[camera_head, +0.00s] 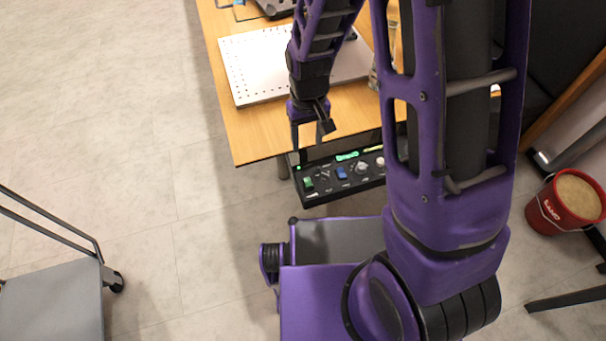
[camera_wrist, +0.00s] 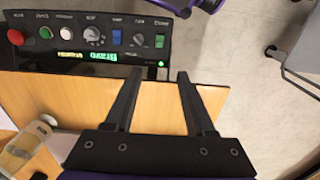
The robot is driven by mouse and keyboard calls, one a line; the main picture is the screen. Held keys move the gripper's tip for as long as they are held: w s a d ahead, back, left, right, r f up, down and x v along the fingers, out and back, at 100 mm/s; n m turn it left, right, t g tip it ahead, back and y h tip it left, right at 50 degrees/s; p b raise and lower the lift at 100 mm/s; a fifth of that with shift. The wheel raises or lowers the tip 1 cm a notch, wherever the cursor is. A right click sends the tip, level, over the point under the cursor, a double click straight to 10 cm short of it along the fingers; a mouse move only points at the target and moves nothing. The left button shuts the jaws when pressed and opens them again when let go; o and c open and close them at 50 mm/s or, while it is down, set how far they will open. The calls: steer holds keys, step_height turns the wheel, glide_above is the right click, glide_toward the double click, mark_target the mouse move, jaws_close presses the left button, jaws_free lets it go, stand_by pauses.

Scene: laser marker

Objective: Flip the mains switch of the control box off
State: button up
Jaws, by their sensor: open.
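The black control box (camera_head: 330,192) is mounted at the table's front edge. In the wrist view the control box (camera_wrist: 70,56) spans the upper left, upside down. Its panel carries a green rocker switch (camera_wrist: 160,41) at one end, a blue switch (camera_wrist: 116,37), knobs, and red, green and white buttons. The green switch also shows in the head view (camera_head: 308,184). I cannot read which switch is labelled mains. A small green light (camera_wrist: 160,63) and a green display glow. My gripper (camera_head: 309,136) is open and empty above the table edge; its tips (camera_wrist: 160,74) point toward the green-switch end, apparently without touching.
The wooden table (camera_head: 245,135) bears a white perforated plate (camera_head: 250,65). A red sand bucket (camera_head: 563,205) is at the right, a grey cart (camera_head: 50,300) at lower left. Floor left of the table is clear.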

mark_target(307, 180)
step_height(307, 180, down, 16)
steer(key=shift+f+b, duration=0.15)
steer(key=shift+b, duration=0.75)
jaws_close()
